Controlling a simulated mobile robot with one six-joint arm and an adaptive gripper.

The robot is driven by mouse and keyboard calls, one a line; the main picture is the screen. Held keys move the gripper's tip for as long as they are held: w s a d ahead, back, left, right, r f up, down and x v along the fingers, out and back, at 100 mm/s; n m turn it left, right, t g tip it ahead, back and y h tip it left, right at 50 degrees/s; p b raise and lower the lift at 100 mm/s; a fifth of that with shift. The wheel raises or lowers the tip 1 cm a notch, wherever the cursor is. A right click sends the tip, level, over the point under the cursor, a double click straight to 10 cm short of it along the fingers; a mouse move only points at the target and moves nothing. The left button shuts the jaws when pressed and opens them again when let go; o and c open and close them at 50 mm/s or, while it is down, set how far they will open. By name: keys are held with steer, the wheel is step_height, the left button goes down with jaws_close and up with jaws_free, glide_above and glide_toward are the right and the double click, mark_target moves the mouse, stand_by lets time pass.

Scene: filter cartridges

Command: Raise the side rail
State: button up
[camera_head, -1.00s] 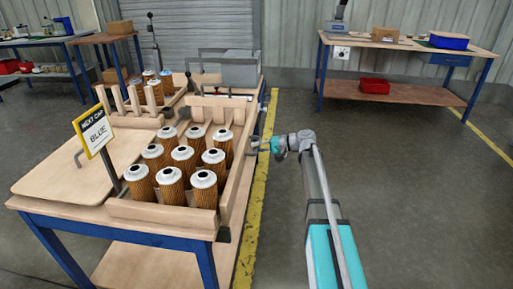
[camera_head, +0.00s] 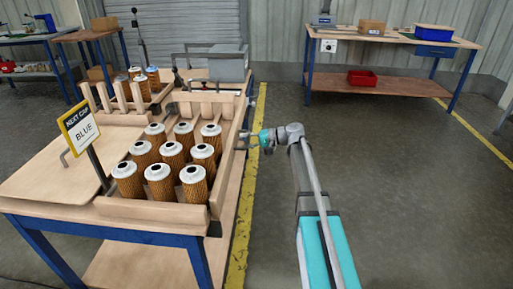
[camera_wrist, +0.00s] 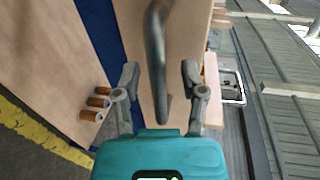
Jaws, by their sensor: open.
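The side rail (camera_head: 226,172) is the long wooden wall along the right side of the cartridge tray. In the wrist view its wooden face (camera_wrist: 183,50) fills the middle. A grey metal handle (camera_wrist: 154,55) stands out in front of that face. My gripper (camera_head: 245,140) is at the right of the rail, near its far half. In the wrist view my gripper (camera_wrist: 159,84) is open, with one finger on each side of the handle. I cannot tell whether either finger touches it. Several brown filter cartridges with white caps (camera_head: 173,155) stand in the tray.
A sign reading "NEXT CAP BLUE" (camera_head: 80,128) stands at the tray's left. A wooden lid or board (camera_head: 50,178) lies left of it. A workbench (camera_head: 395,38) stands at the back right.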

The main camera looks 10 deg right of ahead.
steer(key=shift+f+b, duration=0.7)
steer(key=shift+f, duration=0.15)
steer(key=p+v, duration=0.3)
steer(key=v, duration=1.1)
steer(key=s+a+r+n+g+h+p, duration=0.1)
steer(key=s+a+r+g+h+p, duration=0.3)
steer(key=s+a+p, duration=0.55)
steer(key=s+a+r+n+h+p, duration=0.1)
steer(key=s+a+r+h+p, duration=0.1)
steer(key=s+r+h+p, duration=0.2)
steer(key=s+a+r+n+h+p, duration=0.1)
steer(key=s+r+h+p, duration=0.3)
steer(key=s+p, duration=0.4)
steer(key=h+p, duration=0.1)
steer(key=p, duration=0.4)
steer(key=shift+a+r+g, duration=0.2)
steer(key=shift+a+g, duration=0.2)
